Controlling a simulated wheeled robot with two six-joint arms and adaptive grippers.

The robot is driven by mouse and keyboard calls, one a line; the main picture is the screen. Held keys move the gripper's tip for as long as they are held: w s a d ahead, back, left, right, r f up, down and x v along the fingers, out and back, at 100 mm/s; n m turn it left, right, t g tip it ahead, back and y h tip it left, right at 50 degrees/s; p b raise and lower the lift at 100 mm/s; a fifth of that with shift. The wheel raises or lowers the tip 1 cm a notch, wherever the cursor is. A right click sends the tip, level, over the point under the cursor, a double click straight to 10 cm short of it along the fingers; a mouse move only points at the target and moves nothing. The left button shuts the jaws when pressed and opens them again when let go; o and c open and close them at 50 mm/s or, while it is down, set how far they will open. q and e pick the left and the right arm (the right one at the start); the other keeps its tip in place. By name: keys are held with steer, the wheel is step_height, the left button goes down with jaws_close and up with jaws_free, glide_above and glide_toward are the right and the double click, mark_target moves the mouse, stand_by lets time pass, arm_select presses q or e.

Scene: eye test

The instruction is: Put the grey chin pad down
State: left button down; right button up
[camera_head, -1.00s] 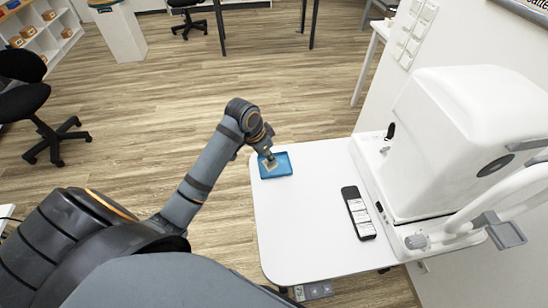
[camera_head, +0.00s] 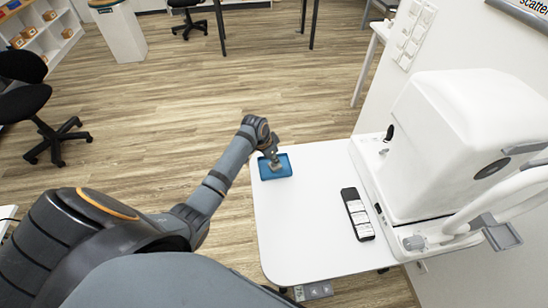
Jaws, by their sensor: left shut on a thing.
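My left gripper (camera_head: 272,160) reaches down over the blue tray (camera_head: 284,172) at the far left corner of the white table. It is shut on a small, pale grey thing, which I take to be the grey chin pad (camera_head: 275,167). The pad is mostly hidden by the fingers and too small to show its shape. I cannot tell whether it touches the tray floor. My right gripper is not in view.
The white table (camera_head: 300,235) is bare at its front left. A black handset with white labels (camera_head: 358,213) lies at its middle right. A large white eye-test machine (camera_head: 450,140) with a curved white arm stands on the right side.

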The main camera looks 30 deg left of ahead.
arm_select(q)
steer(key=shift+f, duration=0.1)
steer(key=c, duration=1.4)
jaws_free()
steer(key=v, duration=1.2)
